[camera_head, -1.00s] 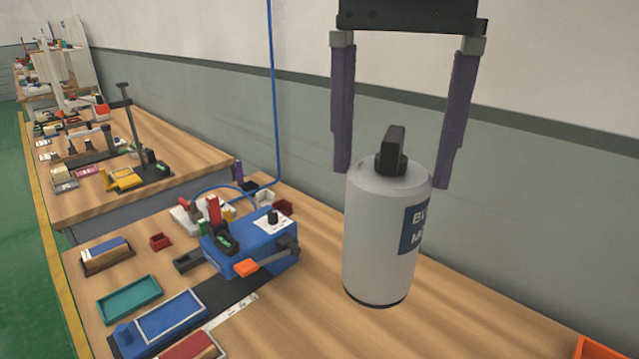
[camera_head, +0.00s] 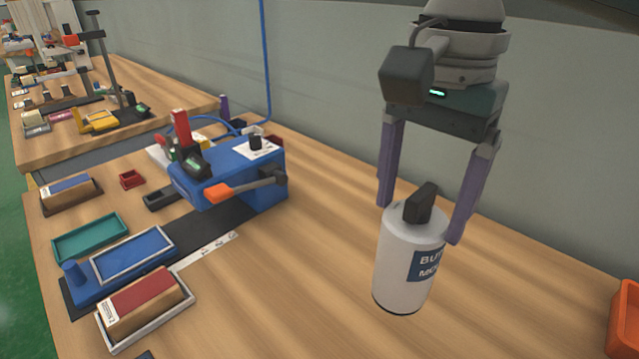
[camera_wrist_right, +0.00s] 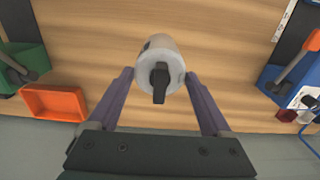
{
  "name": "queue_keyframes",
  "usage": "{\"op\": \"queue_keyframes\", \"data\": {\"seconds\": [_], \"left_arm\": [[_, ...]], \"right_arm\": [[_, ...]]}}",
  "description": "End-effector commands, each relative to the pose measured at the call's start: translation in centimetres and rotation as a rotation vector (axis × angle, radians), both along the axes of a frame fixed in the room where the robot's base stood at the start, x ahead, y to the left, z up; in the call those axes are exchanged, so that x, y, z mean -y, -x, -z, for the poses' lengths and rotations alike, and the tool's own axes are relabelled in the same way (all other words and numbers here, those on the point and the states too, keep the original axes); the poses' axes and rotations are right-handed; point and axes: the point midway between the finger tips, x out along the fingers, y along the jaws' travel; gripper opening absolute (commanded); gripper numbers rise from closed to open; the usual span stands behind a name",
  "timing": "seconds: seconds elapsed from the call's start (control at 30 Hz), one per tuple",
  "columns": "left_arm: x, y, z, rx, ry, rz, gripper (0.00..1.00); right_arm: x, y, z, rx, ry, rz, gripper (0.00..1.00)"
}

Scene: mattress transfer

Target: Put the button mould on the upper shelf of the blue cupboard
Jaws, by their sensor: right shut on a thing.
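The button mould (camera_head: 403,262) is a pale grey cylinder with a dark base, a black knob on top and a blue label whose lettering is partly cut off. It looks upright, at the right of the middle in the head view. My right gripper (camera_head: 419,220) comes down from above, its purple fingers on either side of the mould's top, shut on it. In the right wrist view the mould (camera_wrist_right: 160,54) sits between the fingertips. I cannot tell whether its base touches the table. The blue cupboard and my left gripper are not in view.
A blue machine (camera_head: 235,178) with an orange-tipped lever stands on the wooden table (camera_head: 300,300), left of the mould. Teal (camera_head: 90,238) and blue trays (camera_head: 130,255) lie at the left. An orange bin (camera_head: 625,325) is at the right edge. Bare tabletop surrounds the mould.

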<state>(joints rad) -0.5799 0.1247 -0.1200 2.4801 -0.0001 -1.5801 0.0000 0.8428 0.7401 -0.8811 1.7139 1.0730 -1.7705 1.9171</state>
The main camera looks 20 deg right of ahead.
Motion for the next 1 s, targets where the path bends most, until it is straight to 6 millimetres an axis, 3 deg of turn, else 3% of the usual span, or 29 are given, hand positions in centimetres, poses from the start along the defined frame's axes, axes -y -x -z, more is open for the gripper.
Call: {"op": "queue_keyframes", "data": {"seconds": [0.13,0.37,0.6,1.0], "left_arm": [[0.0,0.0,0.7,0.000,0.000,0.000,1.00],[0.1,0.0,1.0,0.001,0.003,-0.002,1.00],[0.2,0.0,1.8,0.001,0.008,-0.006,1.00],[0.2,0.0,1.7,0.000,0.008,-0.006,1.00]], "right_arm": [[0.0,0.0,3.5,0.000,0.000,0.000,0.00],[0.0,-0.1,5.5,0.003,-0.001,-0.001,0.00],[-0.1,0.0,8.9,0.001,0.000,-0.001,0.00],[0.0,-0.1,9.6,0.003,0.000,-0.002,0.00]]}}
